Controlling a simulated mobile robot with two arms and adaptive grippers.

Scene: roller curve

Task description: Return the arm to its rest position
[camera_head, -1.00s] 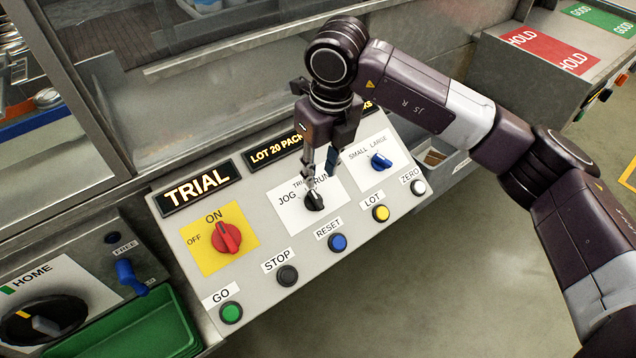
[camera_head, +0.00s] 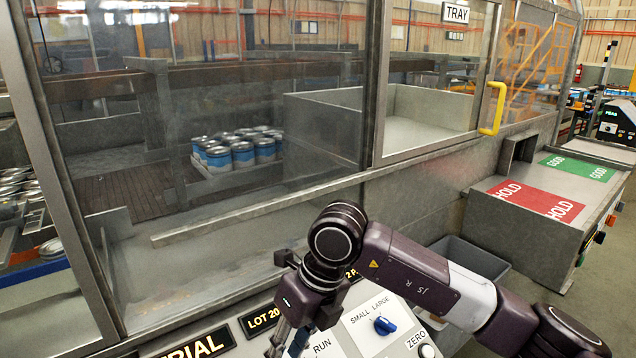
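My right arm comes in from the right with its dark purple wrist bent down over the control panel (camera_head: 408,341). My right gripper (camera_head: 287,347) points down at the bottom edge of the picture, left of the RUN label. Its two fingers show apart, so it looks open; nothing is seen between them. The JOG/RUN knob is out of the picture below. The blue SMALL/LARGE knob (camera_head: 384,325) and the white ZERO button (camera_head: 427,351) lie right of the gripper. My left gripper is not in view.
A glazed machine frame stands behind the panel, with a pack of blue-white cans (camera_head: 238,150) inside. A yellow door handle (camera_head: 493,108) is at upper right. A grey bin (camera_head: 468,262) stands behind my arm. A red HOLD and green GOOD table (camera_head: 520,240) is at right.

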